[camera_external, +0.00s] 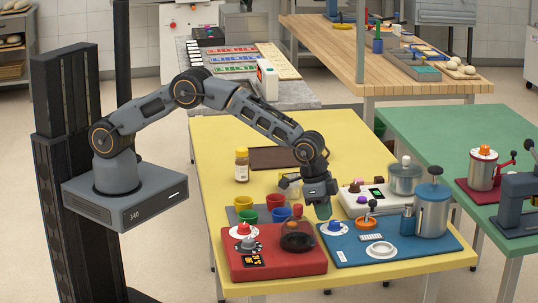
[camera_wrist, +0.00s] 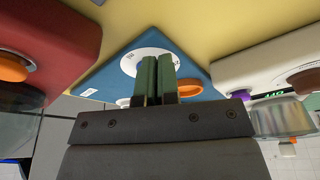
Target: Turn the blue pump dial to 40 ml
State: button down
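The blue pump unit has a flat blue base (camera_external: 350,254) and a tall metal canister with a blue lid (camera_external: 431,212). Its dial is a blue knob (camera_external: 334,226) on a white disc; in the wrist view the white disc (camera_wrist: 130,62) has small marks I cannot read. My gripper (camera_external: 323,214) points down just above and beside the dial. In the wrist view my gripper's two green fingers (camera_wrist: 157,60) stand close together with a narrow gap and cover most of the knob. I cannot tell whether they touch it. The dial's setting is not readable.
A red unit (camera_external: 278,266) with its own dial stands to the left, a white unit (camera_external: 375,199) behind. Coloured cups (camera_external: 275,202) stand behind the red unit. The yellow table's (camera_external: 225,140) back left is mostly clear.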

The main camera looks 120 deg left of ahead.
jog(key=shift+w+p+v, duration=0.2)
jog(key=shift+p+v, duration=0.3)
jog(key=shift+v, duration=0.4)
jog(key=shift+w+p+v, duration=0.15)
jog(key=shift+p+v, duration=0.4)
jog(key=shift+v, duration=0.35)
jog(key=shift+w+p+v, duration=0.2)
jog(key=shift+p+v, duration=0.3)
jog(key=shift+v, duration=0.4)
jog(key=shift+a+r, duration=0.1)
jog(key=shift+r, duration=0.05)
jog(key=shift+w+d+r+p, duration=0.15)
jog(key=shift+d+r+p, duration=0.15)
jog(key=shift+p, duration=0.4)
jog(key=shift+w+d+p, duration=0.25)
jog(key=shift+d+p, duration=0.35)
jog(key=shift+p, duration=0.45)
notch_tip(320, 180, down, 7)
jog(key=b, duration=0.4)
jog(key=shift+r, duration=0.25)
jog(key=shift+s, duration=0.1)
